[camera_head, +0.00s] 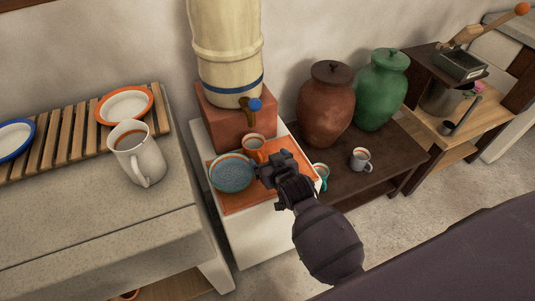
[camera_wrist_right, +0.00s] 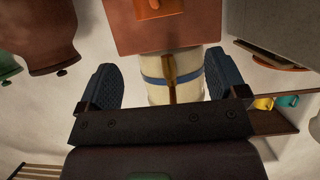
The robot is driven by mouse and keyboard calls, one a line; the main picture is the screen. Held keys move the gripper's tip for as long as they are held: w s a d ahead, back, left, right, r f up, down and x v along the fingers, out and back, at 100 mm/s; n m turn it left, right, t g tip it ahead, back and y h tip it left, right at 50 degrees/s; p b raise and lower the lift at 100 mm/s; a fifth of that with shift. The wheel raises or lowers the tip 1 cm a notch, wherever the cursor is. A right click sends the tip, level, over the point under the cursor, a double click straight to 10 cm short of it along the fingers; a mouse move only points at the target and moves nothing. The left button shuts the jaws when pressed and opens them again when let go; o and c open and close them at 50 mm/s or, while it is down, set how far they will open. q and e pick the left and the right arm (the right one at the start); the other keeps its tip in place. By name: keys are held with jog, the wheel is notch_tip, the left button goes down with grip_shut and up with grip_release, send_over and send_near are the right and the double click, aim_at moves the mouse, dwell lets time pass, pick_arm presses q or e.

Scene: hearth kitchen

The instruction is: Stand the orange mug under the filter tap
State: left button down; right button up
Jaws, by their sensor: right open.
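The orange mug (camera_head: 254,143) stands upright on an orange mat (camera_head: 240,200), just in front of the red block and below the tap in the head view. I cannot tell if it is exactly under the spout. The filter (camera_head: 225,45) is a cream crock with a blue band; its tap (camera_head: 248,108) has a blue knob. My right gripper (camera_head: 268,172) is open, in front of the mug and apart from it. My left gripper is out of view.
A blue bowl (camera_head: 231,172) sits left of the mug. A brown jar (camera_head: 326,105), green jar (camera_head: 382,88), teal-handled mug (camera_head: 321,171) and grey mug (camera_head: 361,158) stand to the right. A white mug (camera_head: 139,158) and plate rack (camera_head: 75,132) occupy the left counter.

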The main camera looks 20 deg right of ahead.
jog(key=shift+s, duration=0.25)
jog(key=s+d+f+g, duration=0.1)
jog(key=s+d, duration=0.1)
jog(key=s, duration=0.6)
jog(key=s+d+f, duration=0.2)
jog(key=s+d, duration=0.1)
jog(key=s, duration=0.6)
jog(key=s+d+f+g, duration=0.1)
jog(key=s+d, duration=0.1)
jog(key=s, duration=0.6)
jog(key=shift+s+d+f+n+g, duration=0.25)
jog(key=shift+d+f+n+g, duration=0.05)
jog(key=shift+d+n, duration=0.1)
